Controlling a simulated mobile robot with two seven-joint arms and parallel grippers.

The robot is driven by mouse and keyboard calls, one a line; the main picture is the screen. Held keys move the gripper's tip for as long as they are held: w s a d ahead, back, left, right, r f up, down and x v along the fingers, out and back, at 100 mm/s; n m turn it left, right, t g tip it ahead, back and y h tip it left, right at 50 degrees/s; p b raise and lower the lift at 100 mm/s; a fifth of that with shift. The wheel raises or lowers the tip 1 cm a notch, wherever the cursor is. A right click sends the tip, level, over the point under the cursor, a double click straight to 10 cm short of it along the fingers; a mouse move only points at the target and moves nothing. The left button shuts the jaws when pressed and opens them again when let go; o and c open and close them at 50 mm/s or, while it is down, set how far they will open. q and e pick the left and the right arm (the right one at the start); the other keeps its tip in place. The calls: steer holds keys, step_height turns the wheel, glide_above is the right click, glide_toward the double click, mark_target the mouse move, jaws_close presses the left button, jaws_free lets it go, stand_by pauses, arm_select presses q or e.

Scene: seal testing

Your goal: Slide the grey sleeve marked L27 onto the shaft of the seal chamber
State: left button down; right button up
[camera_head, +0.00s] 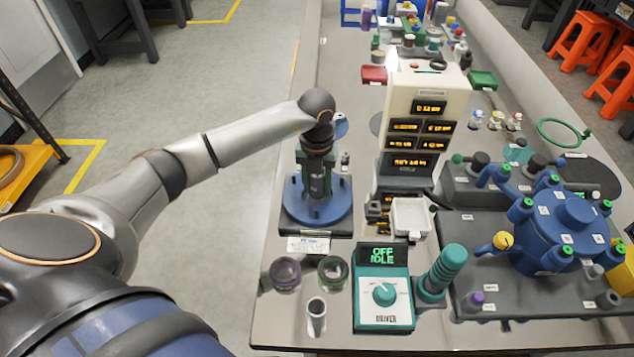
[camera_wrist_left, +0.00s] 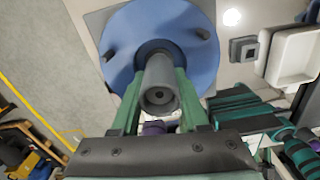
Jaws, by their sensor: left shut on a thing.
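The blue seal chamber (camera_head: 335,208) is a round flange with short studs on a dark square base, left of the table's middle. It also shows in the left wrist view (camera_wrist_left: 195,22). My left gripper (camera_head: 318,178) points down over its centre. In the left wrist view its green fingers (camera_wrist_left: 160,108) are shut on a grey sleeve (camera_wrist_left: 159,88), with the sleeve's open end facing the camera. The sleeve lines up with the dark centre ring of the flange. The shaft is hidden, and I cannot tell how far the sleeve is around it. No L27 marking is readable.
A teal control box (camera_head: 384,290) reads OFF IDLE. A cream instrument tower (camera_head: 425,100), a white tray (camera_head: 411,217) and a blue vessel (camera_head: 565,232) stand to the right.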

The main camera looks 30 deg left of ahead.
arm_select(q)
steer(key=shift+a+f+b, duration=0.15)
steer(key=shift+f+b, duration=0.55)
steer(key=shift+f, duration=0.4)
arm_select(e)
steer(key=shift+f, duration=0.7)
stand_by(0.4)
arm_select(q)
steer(key=shift+c, duration=1.7)
jaws_free()
steer(key=shift+f, duration=0.1)
arm_select(e)
steer(key=shift+a+f, duration=0.1)
arm_select(q)
step_height(320, 180, up, 3)
steer(key=p, duration=0.2)
steer(key=shift+p, duration=0.3)
step_height(320, 180, up, 6)
steer(key=p, duration=0.4)
steer(key=shift+p, duration=0.35)
arm_select(e)
step_height(320, 180, up, 7)
